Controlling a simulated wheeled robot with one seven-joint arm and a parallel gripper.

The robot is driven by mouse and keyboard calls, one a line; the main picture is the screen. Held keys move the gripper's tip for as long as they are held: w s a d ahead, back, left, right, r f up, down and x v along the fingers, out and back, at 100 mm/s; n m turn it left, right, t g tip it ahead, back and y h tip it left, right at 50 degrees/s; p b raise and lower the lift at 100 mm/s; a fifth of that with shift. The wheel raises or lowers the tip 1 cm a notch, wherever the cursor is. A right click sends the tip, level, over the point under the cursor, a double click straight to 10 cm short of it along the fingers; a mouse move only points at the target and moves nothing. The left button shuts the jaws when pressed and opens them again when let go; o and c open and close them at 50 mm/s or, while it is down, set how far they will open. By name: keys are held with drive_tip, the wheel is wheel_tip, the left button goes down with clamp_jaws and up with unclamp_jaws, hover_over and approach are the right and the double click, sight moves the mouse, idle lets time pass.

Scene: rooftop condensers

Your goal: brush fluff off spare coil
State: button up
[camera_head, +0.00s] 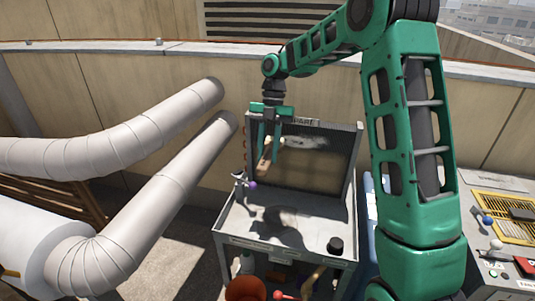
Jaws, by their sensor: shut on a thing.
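The spare coil (335,170) is a dark finned panel in a metal frame, standing upright at the back of a grey metal bench. A pale grey patch of fluff (308,142) shows on its upper part. My gripper (268,150) hangs in front of the coil's left side, fingers pointing down. It is shut on a brown wooden-handled thing, seemingly the brush (264,166). Its bristles are too small to make out, and I cannot tell whether it touches the coil.
The grey bench (247,222) carries a small black cylinder (336,244) at right and a purple-knobbed fitting (252,185) at left. An orange bucket (246,289) stands below. Large pale ducts (160,200) run at left. A panel with a yellow grille (505,215) is at right.

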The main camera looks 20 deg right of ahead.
drive_tip(key=shift+w+d, duration=0.45)
drive_tip(key=shift+w, duration=0.25)
drive_tip(key=shift+r, duration=0.1)
drive_tip(key=shift+s+r, duration=0.1)
drive_tip(key=shift+r, duration=0.9)
drive_tip(key=shift+f, duration=2.15)
drive_tip(key=shift+r, duration=2.1)
drive_tip(key=shift+f, duration=0.1)
drive_tip(key=shift+d+f, duration=0.1)
drive_tip(key=shift+f, duration=1.9)
drive_tip(key=shift+w+r, duration=0.1)
drive_tip(key=shift+w, duration=0.1)
